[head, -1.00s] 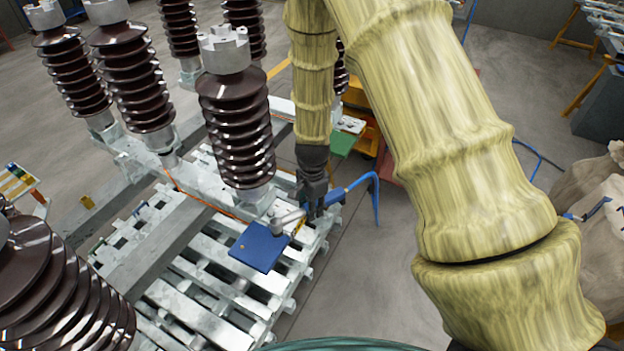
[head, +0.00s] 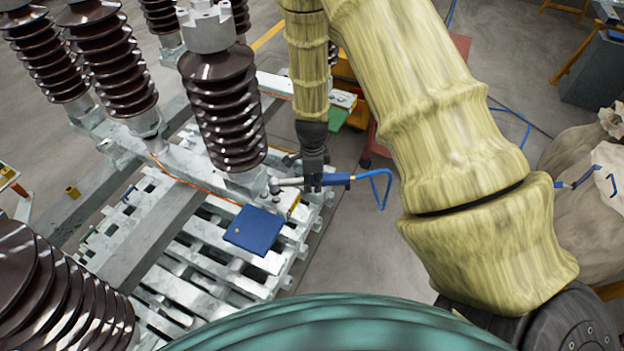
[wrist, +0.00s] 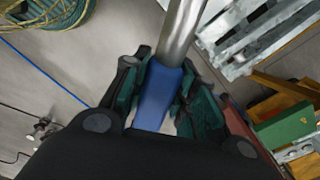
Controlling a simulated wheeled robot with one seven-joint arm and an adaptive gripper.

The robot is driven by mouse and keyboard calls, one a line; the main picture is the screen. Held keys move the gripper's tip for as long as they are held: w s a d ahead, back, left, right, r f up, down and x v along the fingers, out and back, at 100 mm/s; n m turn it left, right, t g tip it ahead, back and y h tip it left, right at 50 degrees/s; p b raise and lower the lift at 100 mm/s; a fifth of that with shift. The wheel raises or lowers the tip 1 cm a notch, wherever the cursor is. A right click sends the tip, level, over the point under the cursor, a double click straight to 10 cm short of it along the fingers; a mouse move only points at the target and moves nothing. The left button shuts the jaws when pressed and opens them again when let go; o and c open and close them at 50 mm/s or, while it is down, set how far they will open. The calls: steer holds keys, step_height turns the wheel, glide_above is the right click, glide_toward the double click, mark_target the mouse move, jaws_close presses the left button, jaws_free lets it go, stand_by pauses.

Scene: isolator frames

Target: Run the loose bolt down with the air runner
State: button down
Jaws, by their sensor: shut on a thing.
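My gripper (head: 314,184) is shut on the air runner beside the foot of the front insulator. In the wrist view the runner's blue body (wrist: 157,95) sits between my dark green fingers, and its bare metal neck (wrist: 181,30) points up out of the picture. In the head view the runner's grey neck (head: 291,182) reaches left to the insulator's base flange (head: 246,180). A small upright metal piece (head: 274,185) shows at the neck's end; I cannot tell whether it is the runner's head or the bolt. A blue hose (head: 386,180) trails right.
A blue plate (head: 254,230) lies just in front of the runner's head on the slatted metal pallet (head: 190,262). Tall brown insulators (head: 221,108) stand close on the left.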

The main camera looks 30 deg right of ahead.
steer(key=shift+f+b, duration=0.55)
steer(key=shift+f, duration=0.15)
steer(key=shift+r+p, duration=0.25)
steer(key=shift+p, duration=0.05)
steer(key=shift+p, duration=0.35)
steer(key=shift+f+b, duration=0.5)
steer(key=shift+f, duration=0.6)
stand_by(0.8)
steer(key=shift+f+p, duration=0.4)
stand_by(2.9)
steer(key=shift+r, duration=0.1)
steer(key=shift+r+p, duration=2.65)
steer(key=shift+r, duration=0.75)
